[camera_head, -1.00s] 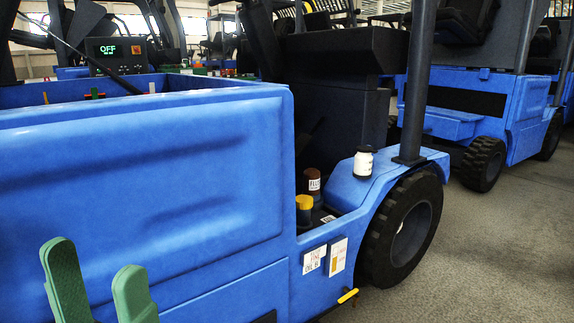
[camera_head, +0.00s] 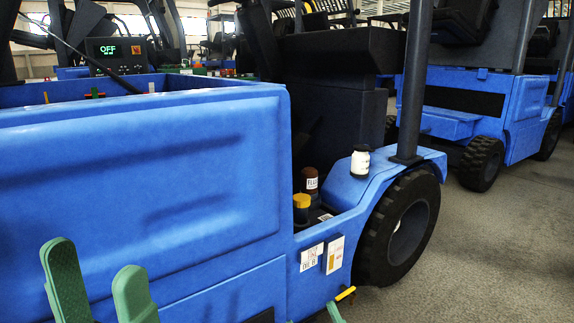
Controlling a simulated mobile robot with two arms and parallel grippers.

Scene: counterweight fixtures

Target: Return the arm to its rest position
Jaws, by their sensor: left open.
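My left gripper (camera_head: 95,262) is at the bottom left of the head view. Its two green fingers stand apart with nothing between them. They are in front of the side panel of a blue forklift (camera_head: 150,170); I cannot tell how far from it. A thin green piece, likely a fingertip of my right gripper (camera_head: 335,313), shows at the bottom edge beside a small yellow handle (camera_head: 345,293). The rest of that gripper is out of frame, and I cannot tell whether it touches the handle.
A white bottle (camera_head: 360,163) stands on the blue fender. A brown bottle (camera_head: 310,182) and a yellow-lidded jar (camera_head: 301,208) stand in the step recess. A display (camera_head: 107,52) reads OFF. A black wheel (camera_head: 402,228) is at right, with open floor (camera_head: 500,260) beyond.

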